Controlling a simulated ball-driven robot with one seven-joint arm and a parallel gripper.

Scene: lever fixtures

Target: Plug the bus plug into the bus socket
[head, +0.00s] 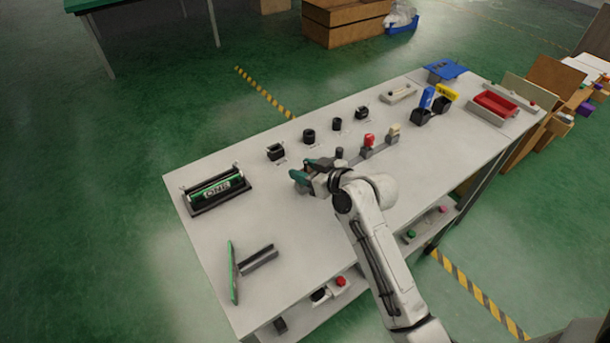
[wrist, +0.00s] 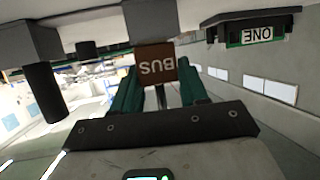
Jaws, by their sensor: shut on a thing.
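My gripper (head: 309,172) has dark green fingers and is over the middle of the white table in the head view. In the wrist view my gripper (wrist: 158,92) is shut on a brown block marked BUS (wrist: 157,66), the bus plug. Its lettering looks upside down there. In the head view the plug is hidden by the gripper. Several dark sockets stand in a row behind the gripper, with one nearest it on the left (head: 276,151). Their labels are too small to read, so I cannot tell which is the bus socket. A grey block (wrist: 153,20) shows just above the plug in the wrist view.
A black holder with a green ONE cell (head: 217,190) is at the left. A red-topped lever (head: 369,141) and a beige-topped lever (head: 393,132) stand right of the gripper. A green panel (head: 233,272) and a grey bar (head: 258,260) are at the front left.

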